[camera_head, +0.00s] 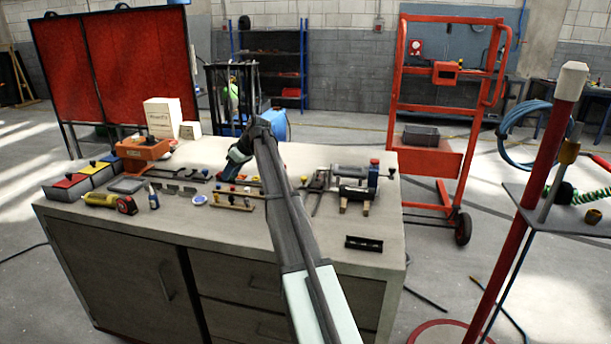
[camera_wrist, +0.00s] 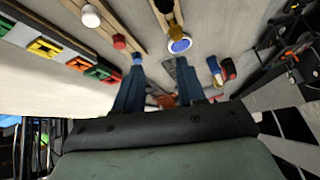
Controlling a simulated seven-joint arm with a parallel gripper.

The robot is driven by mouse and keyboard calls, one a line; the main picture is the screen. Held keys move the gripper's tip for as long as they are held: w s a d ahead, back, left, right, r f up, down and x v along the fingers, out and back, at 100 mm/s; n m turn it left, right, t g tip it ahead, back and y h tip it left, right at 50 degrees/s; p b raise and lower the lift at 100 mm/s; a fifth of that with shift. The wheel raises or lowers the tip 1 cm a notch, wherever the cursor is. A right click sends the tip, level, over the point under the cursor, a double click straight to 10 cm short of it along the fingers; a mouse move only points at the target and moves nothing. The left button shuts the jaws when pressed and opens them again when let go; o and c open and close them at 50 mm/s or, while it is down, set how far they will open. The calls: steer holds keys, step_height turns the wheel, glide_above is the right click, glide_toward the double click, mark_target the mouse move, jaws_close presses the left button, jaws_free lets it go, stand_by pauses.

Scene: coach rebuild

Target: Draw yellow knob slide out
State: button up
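My gripper (camera_wrist: 160,72) has two dark blue fingers, apart, pointing away from the wrist camera. I see nothing held between them. In the head view my arm partly hides this part of the bench.
Red, yellow and blue lidded boxes (camera_head: 70,182) stand at the bench's left. A vise-like device (camera_head: 352,182) and a black tray (camera_head: 364,243) stand at the right. An orange cart (camera_head: 440,160) stands behind.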

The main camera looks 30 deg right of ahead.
steer(key=s+d+r+m+h, duration=0.1)
steer(key=s+d+r, duration=0.1)
steer(key=d, duration=0.6)
steer(key=s+d+r+h, duration=0.1)
steer(key=s+d, duration=0.1)
steer(key=d, duration=0.7)
steer(key=m+h, duration=0.1)
steer(key=m, duration=0.1)
glide_toward(304, 177)
steer(key=shift+g, duration=0.3)
steer(key=x, duration=0.8)
steer(key=shift+w, duration=0.25)
jaws_close()
